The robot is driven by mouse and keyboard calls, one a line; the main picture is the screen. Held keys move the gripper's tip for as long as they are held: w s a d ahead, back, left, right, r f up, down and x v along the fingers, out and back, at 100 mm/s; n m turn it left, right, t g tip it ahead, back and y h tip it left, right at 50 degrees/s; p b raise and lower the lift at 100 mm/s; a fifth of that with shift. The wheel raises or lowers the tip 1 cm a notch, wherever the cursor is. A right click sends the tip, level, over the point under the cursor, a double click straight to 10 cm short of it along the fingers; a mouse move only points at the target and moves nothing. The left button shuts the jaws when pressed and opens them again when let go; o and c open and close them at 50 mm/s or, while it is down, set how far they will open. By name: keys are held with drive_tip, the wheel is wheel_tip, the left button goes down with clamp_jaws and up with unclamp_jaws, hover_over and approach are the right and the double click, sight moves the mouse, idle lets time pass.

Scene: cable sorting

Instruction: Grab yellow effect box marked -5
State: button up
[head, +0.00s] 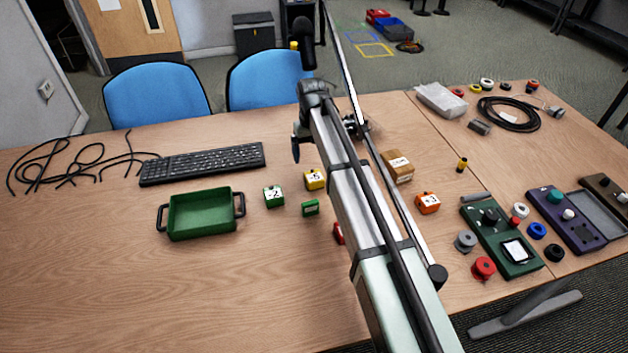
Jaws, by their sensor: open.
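The yellow effect box (313,181) has a white label that reads -5. It sits on the wooden table just left of my arm, and my arm passes close to its right side in the picture. My gripper (297,148) is at the far end of my arm, a dark part hanging above the table, up and left of the yellow box in the picture. It is open and apart from the box. Its fingers are small and partly hidden, and nothing shows in them.
A green box marked -2 (273,196) and a small green box (310,208) stand left of and below the yellow one. A red box (338,233) is partly behind my arm. A green tray (240,203), keyboard (203,163) and orange box (427,203) stand around. The front left table is clear.

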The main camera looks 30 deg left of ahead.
sight(314, 176)
wheel_tip(314, 176, down, 6)
drive_tip(key=shift+f, duration=0.25)
drive_tip(key=shift+w+d+f, duration=0.1)
drive_tip(key=shift+w+f, duration=0.15)
drive_tip(key=shift+f, duration=1.1)
drive_tip(key=shift+w+d+f, duration=0.1)
drive_tip(key=shift+w+f, duration=0.1)
drive_tip(key=shift+f, duration=1.1)
drive_tip(key=c, duration=1.1)
drive_tip(key=shift+r, duration=0.1)
drive_tip(key=shift+c, duration=0.2)
